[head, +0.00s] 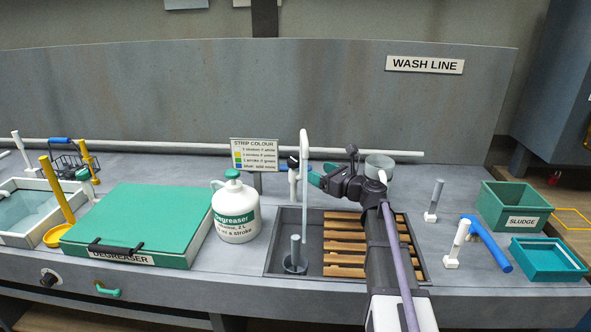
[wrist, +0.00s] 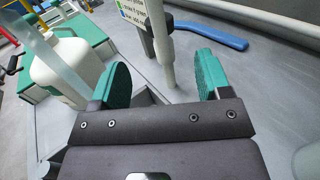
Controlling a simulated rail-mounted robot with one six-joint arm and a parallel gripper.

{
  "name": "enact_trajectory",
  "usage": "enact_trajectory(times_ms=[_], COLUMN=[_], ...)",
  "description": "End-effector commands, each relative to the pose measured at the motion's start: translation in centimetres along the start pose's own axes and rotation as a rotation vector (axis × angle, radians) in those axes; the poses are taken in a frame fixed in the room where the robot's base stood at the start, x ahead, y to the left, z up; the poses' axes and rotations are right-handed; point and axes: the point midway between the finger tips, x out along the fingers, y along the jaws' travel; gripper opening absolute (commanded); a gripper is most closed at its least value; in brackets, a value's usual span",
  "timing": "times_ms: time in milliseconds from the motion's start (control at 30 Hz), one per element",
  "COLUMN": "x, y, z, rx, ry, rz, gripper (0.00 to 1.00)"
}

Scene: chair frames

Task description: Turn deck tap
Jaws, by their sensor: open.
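The deck tap's tall pale spout (head: 304,165) rises behind the sink and arches at the top. A short white post with a dark top (head: 293,180) stands just left of it. My gripper (head: 322,174) is open and empty, its green fingers pointing left near the spout and post. In the wrist view my gripper (wrist: 165,82) has a white upright post (wrist: 161,50) ahead in its gap; I cannot tell whether it lies between the fingertips. The pale spout (wrist: 50,50) crosses the left of that view.
The sink (head: 275,255) holds wooden slats and a grey standpipe. A degreaser jug (head: 236,208) and green-lidded tank (head: 140,222) stand left. The strip colour sign (head: 254,153) is close behind. A green sludge bin (head: 515,207) stands right.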

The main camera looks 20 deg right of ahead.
Motion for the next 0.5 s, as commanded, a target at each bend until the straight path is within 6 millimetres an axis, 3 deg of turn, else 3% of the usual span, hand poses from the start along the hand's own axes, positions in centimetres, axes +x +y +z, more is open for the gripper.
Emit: enact_trajectory(times_ms=[300,500], x=[7.3,9.8], y=[0.0,0.1], z=[0.0,0.0], rx=[-0.003,-0.004], ry=[0.002,0.002], rz=[0.005,0.004], gripper=[0.71,0.71])
